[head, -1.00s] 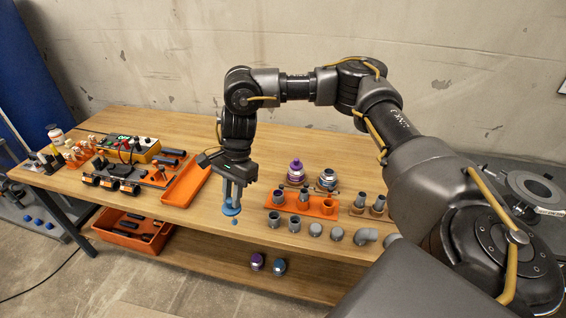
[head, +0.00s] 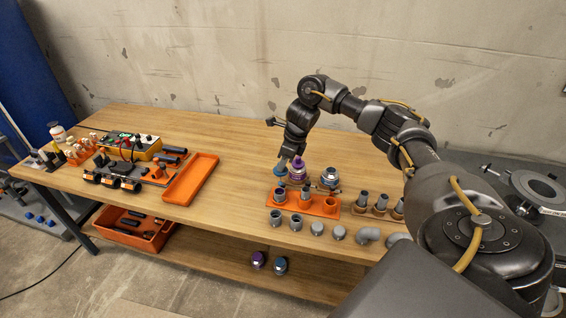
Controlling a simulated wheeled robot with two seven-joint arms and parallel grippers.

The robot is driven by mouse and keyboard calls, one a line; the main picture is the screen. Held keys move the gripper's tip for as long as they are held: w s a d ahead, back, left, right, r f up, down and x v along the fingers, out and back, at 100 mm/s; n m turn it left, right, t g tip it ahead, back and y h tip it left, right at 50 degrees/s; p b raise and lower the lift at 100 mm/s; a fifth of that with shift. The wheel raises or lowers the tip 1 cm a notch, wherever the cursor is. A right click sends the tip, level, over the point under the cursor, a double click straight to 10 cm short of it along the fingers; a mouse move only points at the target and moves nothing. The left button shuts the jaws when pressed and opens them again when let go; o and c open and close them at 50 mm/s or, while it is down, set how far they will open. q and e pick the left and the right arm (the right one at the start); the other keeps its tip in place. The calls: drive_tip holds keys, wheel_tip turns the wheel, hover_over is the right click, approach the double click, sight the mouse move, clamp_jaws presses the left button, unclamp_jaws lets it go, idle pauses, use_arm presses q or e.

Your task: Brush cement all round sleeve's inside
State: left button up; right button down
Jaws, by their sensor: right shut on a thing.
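My right gripper (head: 287,160) is shut on a blue cap (head: 280,170), most likely the cement can's lid with its brush. The gripper holds it just above the left end of the orange rack (head: 312,207). A grey sleeve (head: 279,196) stands upright in that end of the rack, below the cap. The brush tip is too small to make out, so I cannot tell whether it is inside the sleeve. An open-looking metal can (head: 330,178) stands behind the rack, beside a purple-topped can (head: 297,173). My left gripper is not in view.
Several grey fittings (head: 317,229) stand in a row along the front edge. Pipe pieces (head: 380,203) stand right of the rack. An empty orange tray (head: 191,180) and a tool board (head: 128,172) lie to the left. The table between tray and rack is clear.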

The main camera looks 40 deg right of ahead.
sight(280, 175)
drive_tip(key=shift+f+b, duration=2.15)
drive_tip(key=shift+f, duration=0.55)
drive_tip(key=shift+r, duration=0.25)
drive_tip(key=shift+s+f, duration=0.15)
drive_tip(key=shift+d, duration=0.1)
drive_tip(key=shift+d, duration=0.15)
drive_tip(key=shift+w, duration=0.6)
drive_tip(key=shift+w+a, duration=0.2)
drive_tip(key=shift+a, duration=0.05)
drive_tip(key=shift+a+p, duration=0.3)
drive_tip(key=shift+a, duration=0.1)
idle(0.3)
drive_tip(key=shift+s+a, duration=0.2)
drive_tip(key=shift+s, duration=0.3)
idle(0.6)
